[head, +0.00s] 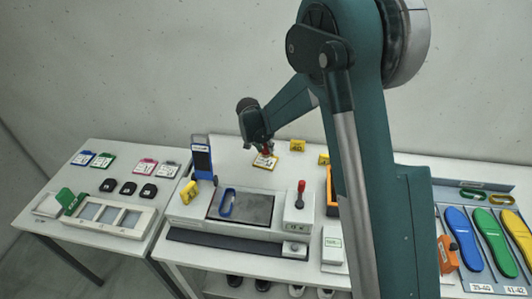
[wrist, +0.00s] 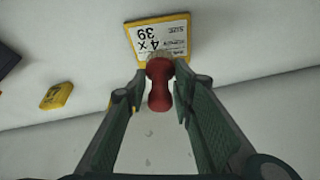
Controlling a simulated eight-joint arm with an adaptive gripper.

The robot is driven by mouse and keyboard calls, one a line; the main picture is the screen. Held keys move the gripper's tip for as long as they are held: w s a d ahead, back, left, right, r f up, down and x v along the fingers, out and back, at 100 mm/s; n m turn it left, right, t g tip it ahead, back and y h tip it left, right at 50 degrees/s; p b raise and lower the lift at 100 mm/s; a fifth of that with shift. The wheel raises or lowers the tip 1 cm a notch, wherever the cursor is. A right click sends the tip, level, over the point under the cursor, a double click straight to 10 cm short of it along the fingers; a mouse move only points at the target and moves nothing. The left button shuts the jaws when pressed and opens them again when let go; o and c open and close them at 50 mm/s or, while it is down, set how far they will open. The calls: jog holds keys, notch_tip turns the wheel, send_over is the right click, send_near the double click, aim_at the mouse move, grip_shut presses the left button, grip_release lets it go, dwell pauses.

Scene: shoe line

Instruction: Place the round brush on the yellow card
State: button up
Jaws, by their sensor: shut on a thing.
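My gripper (wrist: 158,92) is shut on the handle, one finger on each side. The yellow card (wrist: 160,34), a white printed label with a yellow border, lies just beyond the bristles in the wrist view. The bristles overlap its near edge; I cannot tell whether they touch it. In the head view my gripper (head: 266,147) is low over the table's back part, with the red brush (head: 267,153) just above the yellow card (head: 262,163).
Small yellow blocks (head: 297,145) stand behind and right of the card. A grey machine with a dark plate (head: 258,209) and a red-knobbed lever (head: 301,187) is in front. A blue upright holder (head: 202,158) stands left. Coloured insoles (head: 463,238) lie at the right.

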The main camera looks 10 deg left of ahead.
aim_at(265, 150)
jog(key=shift+f, duration=1.6)
jog(key=shift+f, duration=0.15)
jog(key=o, duration=0.9)
jog(key=v, duration=1.2)
